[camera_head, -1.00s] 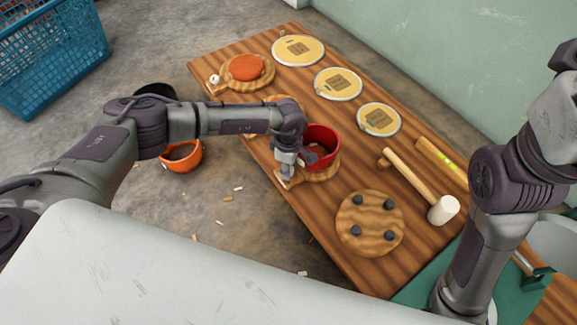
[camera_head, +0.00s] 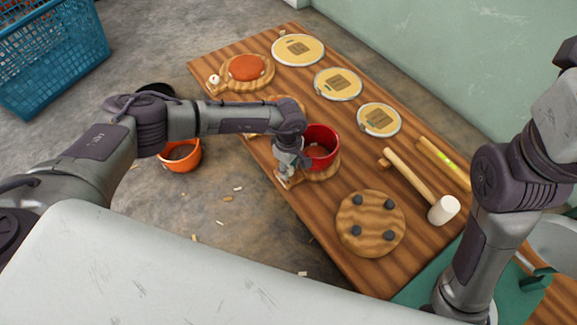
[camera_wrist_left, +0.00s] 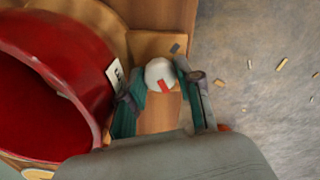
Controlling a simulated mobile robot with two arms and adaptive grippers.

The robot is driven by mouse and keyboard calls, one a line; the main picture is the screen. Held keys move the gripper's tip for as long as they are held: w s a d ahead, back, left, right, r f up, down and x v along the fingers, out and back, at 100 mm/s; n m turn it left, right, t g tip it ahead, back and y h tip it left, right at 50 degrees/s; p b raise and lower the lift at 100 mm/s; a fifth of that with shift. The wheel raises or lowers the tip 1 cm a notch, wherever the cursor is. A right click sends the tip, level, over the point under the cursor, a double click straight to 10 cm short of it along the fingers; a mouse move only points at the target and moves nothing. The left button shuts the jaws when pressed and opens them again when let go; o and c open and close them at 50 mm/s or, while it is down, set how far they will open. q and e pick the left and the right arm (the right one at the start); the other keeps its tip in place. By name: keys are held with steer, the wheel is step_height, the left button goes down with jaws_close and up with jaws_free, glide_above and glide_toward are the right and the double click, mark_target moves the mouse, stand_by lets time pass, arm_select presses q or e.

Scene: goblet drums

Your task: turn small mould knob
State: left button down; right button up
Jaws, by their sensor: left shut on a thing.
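The small mould is a wooden board (camera_head: 322,175) with a red pot (camera_head: 321,148) standing on it, near the table's front edge. In the left wrist view the red pot (camera_wrist_left: 55,80) fills the left side. A white round knob with a red mark (camera_wrist_left: 160,74) sits at the board's edge, beside a small label (camera_wrist_left: 115,75). My left gripper (camera_head: 284,178) points down at it, and in the wrist view its two fingers (camera_wrist_left: 163,88) are shut on the knob, one on each side. The head view hides the knob behind the gripper. My right gripper is out of view.
A round board with dark pegs (camera_head: 370,224), a mallet (camera_head: 425,190) and yellow discs (camera_head: 379,120) lie on the wooden table. Another board carries an orange disc (camera_head: 248,67) and a white knob (camera_head: 214,79). An orange pot (camera_head: 181,156) stands on the floor.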

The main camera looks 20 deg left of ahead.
arm_select(q)
steer(key=c, duration=0.8)
jaws_free()
